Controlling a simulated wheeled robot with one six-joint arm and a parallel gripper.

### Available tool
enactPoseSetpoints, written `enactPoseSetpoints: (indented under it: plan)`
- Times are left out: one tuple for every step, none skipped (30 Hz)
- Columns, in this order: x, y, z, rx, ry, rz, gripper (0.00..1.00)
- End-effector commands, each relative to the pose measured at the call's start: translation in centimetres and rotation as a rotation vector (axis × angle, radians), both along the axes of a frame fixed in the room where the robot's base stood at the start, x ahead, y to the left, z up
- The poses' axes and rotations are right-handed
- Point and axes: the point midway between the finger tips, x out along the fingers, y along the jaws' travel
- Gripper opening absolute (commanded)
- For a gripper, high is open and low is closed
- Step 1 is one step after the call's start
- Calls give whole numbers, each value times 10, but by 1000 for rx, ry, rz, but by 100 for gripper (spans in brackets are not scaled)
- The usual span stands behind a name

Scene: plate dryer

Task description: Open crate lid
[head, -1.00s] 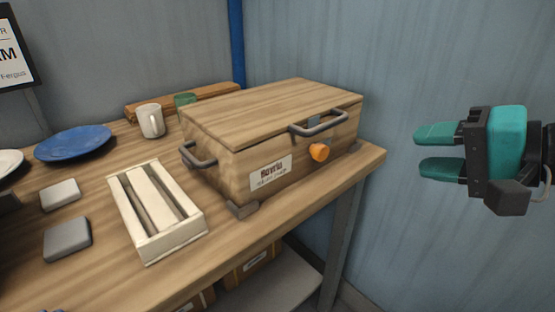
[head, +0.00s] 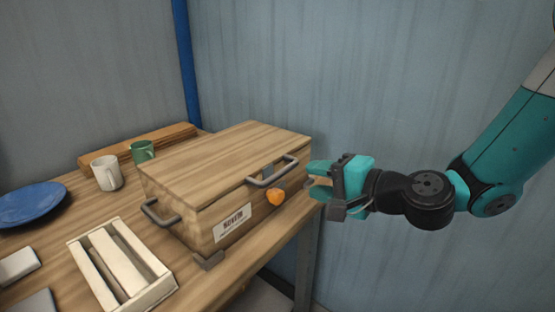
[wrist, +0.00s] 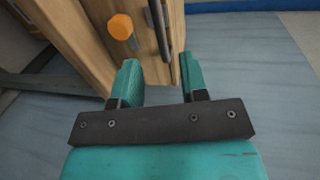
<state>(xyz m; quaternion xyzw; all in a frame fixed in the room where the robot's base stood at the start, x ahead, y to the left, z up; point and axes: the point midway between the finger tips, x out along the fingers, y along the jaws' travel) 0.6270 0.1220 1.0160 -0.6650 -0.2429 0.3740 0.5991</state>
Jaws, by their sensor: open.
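The wooden crate (head: 205,217) stands on the table with its flat wooden lid (head: 225,155) shut. A grey bar handle (head: 272,174) is at the lid's front edge, and an orange knob (head: 276,197) is on the front face below it. My gripper (head: 317,178) is open and empty, just right of the crate's front corner, with its fingers pointing toward the crate. In the wrist view the open fingers (wrist: 160,78) are below the orange knob (wrist: 121,27) and the dark handle (wrist: 158,28), apart from both.
A second grey handle (head: 163,213) sits on the crate's left side. A pale slatted tray (head: 160,289) lies in front of it. A white mug (head: 106,173), a green mug (head: 142,152) and a blue plate (head: 30,205) are left and behind.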

Motion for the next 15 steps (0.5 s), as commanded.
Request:
enactPoseSetpoints:
  plan:
    - [6, 12, 0, 0, 0, 7, 40]
    - [11, 16, -1, 0, 0, 5, 40]
    - [16, 24, -3, 0, -1, 6, 40]
    - [20, 29, -4, 0, -1, 6, 40]
    - [24, 34, -6, -1, -1, 5, 40]
    - [29, 40, -8, 0, -1, 6, 40]
    - [33, 44, -9, 0, 0, 5, 40]
    - [36, 49, -10, 0, -2, 4, 40]
    - [39, 54, -12, 1, -1, 4, 40]
    - [42, 57, -13, 0, -2, 4, 40]
    - [45, 60, -14, 0, 0, 4, 40]
    - [48, 63, -15, 0, 0, 3, 40]
    - [50, 65, -16, 0, 0, 3, 40]
    - [51, 67, -17, 0, 0, 2, 40]
    - [53, 69, -17, 0, -1, 1, 40]
